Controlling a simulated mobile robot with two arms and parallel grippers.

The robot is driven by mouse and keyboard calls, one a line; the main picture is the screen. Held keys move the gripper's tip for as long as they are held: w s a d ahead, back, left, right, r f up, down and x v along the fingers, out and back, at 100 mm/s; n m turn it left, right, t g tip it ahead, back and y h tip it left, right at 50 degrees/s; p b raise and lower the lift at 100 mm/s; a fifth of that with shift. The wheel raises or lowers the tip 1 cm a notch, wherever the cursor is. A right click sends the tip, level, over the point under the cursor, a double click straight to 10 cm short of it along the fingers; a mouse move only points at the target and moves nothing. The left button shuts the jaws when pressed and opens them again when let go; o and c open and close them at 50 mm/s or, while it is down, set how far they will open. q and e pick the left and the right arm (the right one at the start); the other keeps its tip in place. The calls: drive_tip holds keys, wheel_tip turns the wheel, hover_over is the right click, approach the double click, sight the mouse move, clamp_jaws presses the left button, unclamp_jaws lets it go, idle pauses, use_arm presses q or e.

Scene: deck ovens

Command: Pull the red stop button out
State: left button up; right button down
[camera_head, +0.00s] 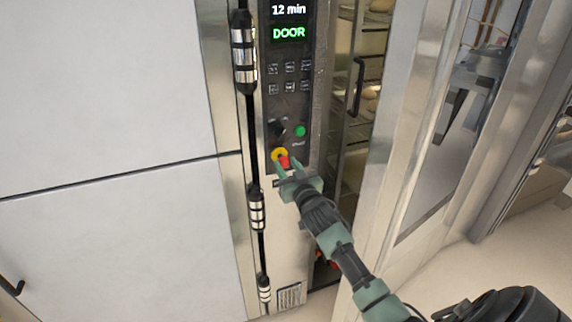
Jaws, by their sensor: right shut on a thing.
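The red stop button (284,162) sits on a yellow ring (277,154) low on the black control panel (288,62). My right gripper (288,170) comes up from the lower right and is shut on the red button, with its green fingers on either side of it. The fingers hide part of the button, so I cannot tell how far it stands out. My left gripper is not in view.
A green button (300,131) and a dark knob (276,128) are just above. The display (289,22) reads "12 min" and "DOOR". The oven door (411,130) stands open at right, showing racks (366,100) with bread. Steel hinges (243,52) run along the left.

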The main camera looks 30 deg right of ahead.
drive_tip(key=c, duration=0.9)
unclamp_jaws()
drive_tip(key=shift+s, duration=0.1)
drive_tip(key=shift+c, duration=0.2)
drive_tip(key=b+v, duration=0.1)
drive_tip(key=v, duration=0.7)
